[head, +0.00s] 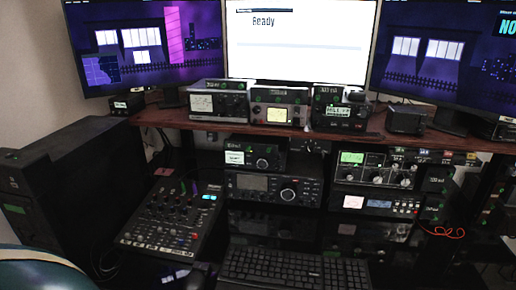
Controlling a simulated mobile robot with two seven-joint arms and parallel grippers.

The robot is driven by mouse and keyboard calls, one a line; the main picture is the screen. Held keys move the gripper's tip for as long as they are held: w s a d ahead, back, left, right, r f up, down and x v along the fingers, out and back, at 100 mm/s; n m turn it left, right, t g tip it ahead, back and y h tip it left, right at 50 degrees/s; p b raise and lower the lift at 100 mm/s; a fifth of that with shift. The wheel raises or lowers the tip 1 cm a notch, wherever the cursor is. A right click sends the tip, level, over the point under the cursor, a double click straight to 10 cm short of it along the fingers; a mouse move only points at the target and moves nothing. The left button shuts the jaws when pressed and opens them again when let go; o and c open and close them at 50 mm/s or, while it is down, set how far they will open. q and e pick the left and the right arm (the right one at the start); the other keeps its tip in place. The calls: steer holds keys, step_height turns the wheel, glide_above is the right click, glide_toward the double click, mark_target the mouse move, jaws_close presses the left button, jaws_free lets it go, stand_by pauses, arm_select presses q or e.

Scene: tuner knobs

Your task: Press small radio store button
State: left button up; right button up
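Several small radios show in the head view. Three stand in a row on the wooden shelf: a left one (203,103) with a light display, a middle one (262,115) with a yellowish display, and a right one (325,112) with a greenish display. A further small radio (270,163) with a light screen and a knob sits below the shelf, on top of a larger radio (303,193). Which one the task means, and which button is the store button, I cannot tell; the labels are too small to read. Neither of my grippers is in view.
The middle monitor (340,42) reads "Ready". A mixer (153,225) lies front left and a black keyboard (297,262) front centre. Stacked equipment (372,172) with knobs stands right, with a red cable (445,232). A dark cabinet (85,165) stands left. The wooden shelf edge (160,118) overhangs the lower radios.

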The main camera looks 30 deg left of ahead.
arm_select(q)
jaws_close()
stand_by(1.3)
